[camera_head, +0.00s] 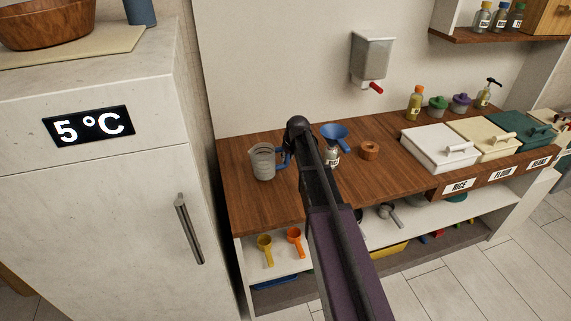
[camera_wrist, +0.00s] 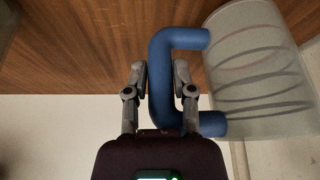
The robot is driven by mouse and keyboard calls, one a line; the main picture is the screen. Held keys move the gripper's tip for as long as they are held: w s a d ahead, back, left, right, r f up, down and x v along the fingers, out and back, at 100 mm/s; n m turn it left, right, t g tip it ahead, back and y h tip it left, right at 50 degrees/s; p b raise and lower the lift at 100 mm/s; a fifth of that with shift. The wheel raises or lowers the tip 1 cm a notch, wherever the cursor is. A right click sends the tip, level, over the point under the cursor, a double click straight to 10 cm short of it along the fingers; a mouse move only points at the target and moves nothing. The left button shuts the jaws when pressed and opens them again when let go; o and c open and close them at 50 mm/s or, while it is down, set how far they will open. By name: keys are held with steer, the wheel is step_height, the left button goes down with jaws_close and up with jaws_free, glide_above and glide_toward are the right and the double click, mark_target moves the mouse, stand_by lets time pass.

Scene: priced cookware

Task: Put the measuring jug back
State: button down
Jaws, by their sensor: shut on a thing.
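The measuring jug (camera_head: 263,162) is a clear, grey-ringed cylinder with a blue handle. It is at the left end of the wooden counter (camera_head: 240,192). In the wrist view the jug (camera_wrist: 258,70) is at the right and its blue handle (camera_wrist: 160,75) is between my fingers. My gripper (camera_wrist: 160,85) is shut on the handle. In the head view my arm hides the gripper and part of the handle. I cannot tell whether the jug's base touches the counter.
A blue funnel (camera_head: 336,133) in a labelled jar and a round wooden piece (camera_head: 369,151) stand right of the jug. White, cream and green lidded bins (camera_head: 437,147) fill the right side. A fridge (camera_head: 100,190) stands close on the left. Yellow and orange scoops (camera_head: 265,246) are on the shelf below.

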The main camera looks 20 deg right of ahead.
steer(key=shift+f+b, duration=0.5)
steer(key=shift+f, duration=0.3)
steer(key=shift+f, duration=0.15)
steer(key=shift+c, duration=2.2)
jaws_free()
steer(key=p+v, duration=1.1)
steer(key=v, duration=0.1)
steer(key=s+a+g, duration=0.1)
steer(key=s+a, duration=0.2)
steer(key=s, duration=0.5)
steer(key=s+a+m+g, duration=0.1)
steer(key=s+a, duration=0.3)
steer(key=s, duration=0.4)
steer(key=s+a+f+g, duration=0.1)
steer(key=s+a+g, duration=0.1)
steer(key=s, duration=0.6)
steer(key=shift+s+a+m+g+h, duration=0.15)
steer(key=shift+a+m+g+h, duration=0.2)
steer(key=shift+a, duration=0.4)
